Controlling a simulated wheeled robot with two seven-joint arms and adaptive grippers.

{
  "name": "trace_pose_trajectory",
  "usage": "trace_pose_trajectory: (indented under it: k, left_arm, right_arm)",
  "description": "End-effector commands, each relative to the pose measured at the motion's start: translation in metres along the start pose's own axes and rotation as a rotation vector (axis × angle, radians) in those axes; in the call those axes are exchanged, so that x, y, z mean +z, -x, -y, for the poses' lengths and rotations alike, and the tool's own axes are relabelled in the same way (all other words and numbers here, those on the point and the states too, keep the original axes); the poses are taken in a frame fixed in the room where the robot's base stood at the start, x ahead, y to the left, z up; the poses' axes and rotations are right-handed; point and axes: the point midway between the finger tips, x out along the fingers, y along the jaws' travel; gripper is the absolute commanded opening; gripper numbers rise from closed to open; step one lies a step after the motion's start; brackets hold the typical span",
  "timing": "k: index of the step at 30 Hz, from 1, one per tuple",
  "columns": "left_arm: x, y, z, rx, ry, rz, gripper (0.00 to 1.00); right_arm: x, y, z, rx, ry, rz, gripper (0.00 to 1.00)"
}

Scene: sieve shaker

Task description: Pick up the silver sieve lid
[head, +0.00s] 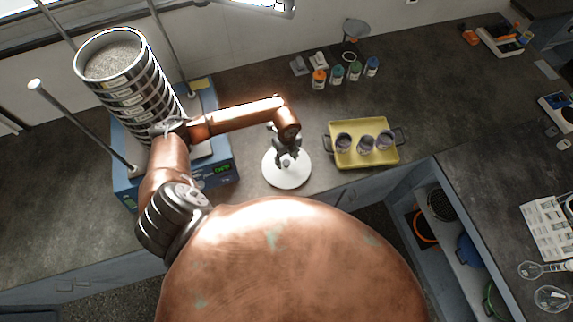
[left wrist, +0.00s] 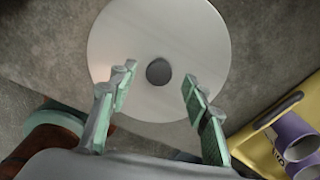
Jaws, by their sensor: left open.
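The silver sieve lid (head: 287,178) is a pale round disc lying flat on the dark counter, between the shaker and the yellow tray. In the left wrist view the lid (left wrist: 115,45) fills the upper middle, with a dark round knob (left wrist: 158,71) at its centre. My left gripper (head: 287,160) is above the lid and covers its middle in the head view. In the left wrist view the left gripper (left wrist: 158,85) is open, its green-padded fingers spread on either side of the knob, with nothing between them. My right gripper is not in view.
The blue sieve shaker (head: 222,171) with a tall sieve stack (head: 135,98) full of grains stands at left. A yellow tray (head: 350,157) with three cups sits close right of the lid. Several small bottles (head: 337,74) stand behind. Open shelves (head: 470,245) are at right.

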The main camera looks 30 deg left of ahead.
Motion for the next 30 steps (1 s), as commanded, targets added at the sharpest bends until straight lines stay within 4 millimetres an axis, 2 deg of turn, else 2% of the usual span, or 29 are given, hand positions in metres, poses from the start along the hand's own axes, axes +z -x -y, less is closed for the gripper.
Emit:
trace_pose_trajectory:
  k: [4,11,30]
  left_arm:
    - [0.0011,-0.0120,-0.0014,0.001,0.003,0.000,0.44]
    - [0.0011,-0.0130,-0.0013,0.001,0.003,0.001,0.43]
    - [0.0012,-0.0125,-0.0011,0.000,0.002,0.001,0.00]
  right_arm:
    - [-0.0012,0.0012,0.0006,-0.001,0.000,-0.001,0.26]
    - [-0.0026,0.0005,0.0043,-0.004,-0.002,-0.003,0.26]
    - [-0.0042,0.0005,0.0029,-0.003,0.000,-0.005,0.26]
